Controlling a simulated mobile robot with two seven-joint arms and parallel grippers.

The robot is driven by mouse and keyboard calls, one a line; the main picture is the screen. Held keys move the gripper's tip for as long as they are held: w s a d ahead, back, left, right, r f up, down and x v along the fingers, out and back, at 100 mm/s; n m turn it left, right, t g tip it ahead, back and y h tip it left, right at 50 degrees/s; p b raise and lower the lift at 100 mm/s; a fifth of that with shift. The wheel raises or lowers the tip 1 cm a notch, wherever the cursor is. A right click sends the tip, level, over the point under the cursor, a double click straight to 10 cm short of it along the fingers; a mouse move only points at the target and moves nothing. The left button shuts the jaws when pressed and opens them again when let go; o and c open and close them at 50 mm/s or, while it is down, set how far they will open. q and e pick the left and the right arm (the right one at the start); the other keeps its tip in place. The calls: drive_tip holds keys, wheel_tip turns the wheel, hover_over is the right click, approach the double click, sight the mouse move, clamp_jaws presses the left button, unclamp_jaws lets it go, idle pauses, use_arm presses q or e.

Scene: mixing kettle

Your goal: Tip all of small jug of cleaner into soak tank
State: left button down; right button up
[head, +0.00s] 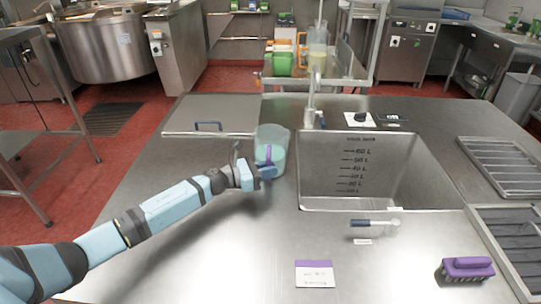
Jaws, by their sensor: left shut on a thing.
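The small jug (272,143) is a translucent jug with pale green liquid in it and a purple mark on its side. It is upright at the left of the soak tank. My left gripper (264,172) is shut on the jug at its near side. Whether the jug touches the counter is hard to tell. The soak tank (360,165) is a steel basin sunk in the counter, with black litre marks on its back wall. It looks empty. My right gripper is not in view.
A tap (312,95) stands behind the tank. A lid with a blue handle (210,115) lies behind the jug. A clear tool with a blue handle (375,223), a purple-edged card (314,273) and a purple brush (467,268) lie in front. Grated trays (500,165) are at right.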

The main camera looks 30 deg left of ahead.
sight(269, 155)
use_arm(q)
drive_tip(key=shift+r+p, duration=1.5)
drive_tip(key=shift+r, duration=1.45)
